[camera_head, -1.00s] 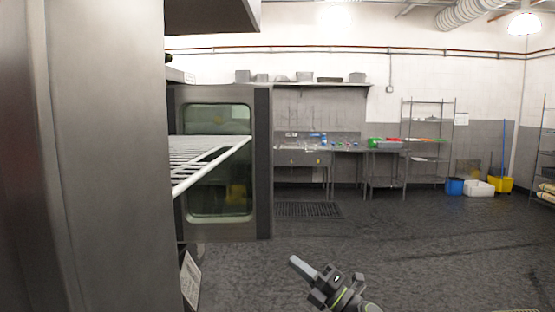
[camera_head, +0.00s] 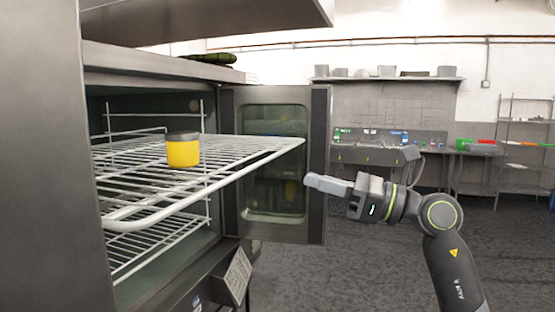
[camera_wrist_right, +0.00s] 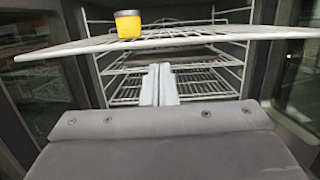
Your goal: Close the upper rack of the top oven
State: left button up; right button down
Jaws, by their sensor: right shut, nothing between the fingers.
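The top oven (camera_head: 95,75) stands open at the left in the head view, its windowed door (camera_head: 317,160) swung out behind the rack. The upper rack (camera_head: 225,165), a white wire shelf, is pulled well out of the oven. A yellow jar with a dark lid (camera_head: 183,152) stands on it. My right gripper (camera_head: 310,182) is shut and empty, just right of and slightly below the rack's front edge, seemingly apart from it. In the right wrist view the shut fingers (camera_wrist_right: 158,88) point into the oven, below the upper rack (camera_wrist_right: 215,36). My left gripper is out of view.
A lower rack (camera_head: 150,250) sits inside the oven. A control panel (camera_head: 238,275) is below the opening. Dark green items (camera_head: 208,59) lie on top of the oven. Open floor (camera_head: 350,270) lies to the right, with a sink counter (camera_head: 385,155) far behind.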

aim_at(261, 163)
jog(key=p+x, duration=0.3)
jog(key=x, duration=0.4)
jog(key=shift+r+p, duration=0.2)
jog(key=shift+p, duration=0.15)
jog(key=shift+w+a+p, duration=0.25)
jog(key=shift+a+p, duration=0.15)
jog(key=shift+a, duration=0.2)
jog(key=shift+f, duration=0.1)
